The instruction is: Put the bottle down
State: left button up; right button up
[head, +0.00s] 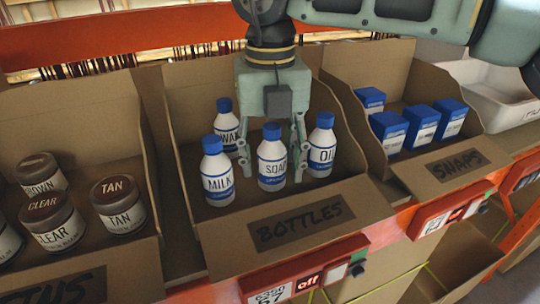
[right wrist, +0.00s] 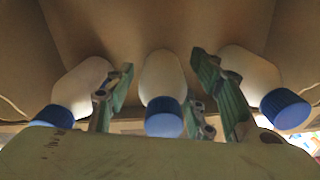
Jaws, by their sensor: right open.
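The white SOAP bottle (head: 271,170) with a blue cap stands upright in the cardboard box marked BOTTLES (head: 350,203). My right gripper (head: 271,164) reaches down into this box and is open, with one finger on each side of the SOAP bottle. In the right wrist view a bottle (right wrist: 161,75) stands between the two spread fingers (right wrist: 162,84), with a gap visible on both sides. The MILK bottle (head: 217,182) stands to the left, the OIL bottle (head: 321,155) to the right, and a partly hidden bottle (head: 226,130) behind. My left gripper is out of view.
A box of brown-lidded jars (head: 120,218) is at the left. A box marked SNAPS (head: 480,143) with several blue-and-white packs (head: 388,131) is at the right, and a white bin (head: 505,78) lies beyond. Cardboard dividers flank my gripper. An orange rail with displays (head: 308,282) runs along the front.

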aim_at(269, 126)
jog(key=shift+r, duration=0.65)
notch_tip(269, 126, up, 10)
jog(key=shift+f+b, duration=0.25)
jog(key=shift+b, duration=0.6)
jog(key=shift+r, duration=0.8)
jog(key=shift+s+f, duration=0.1)
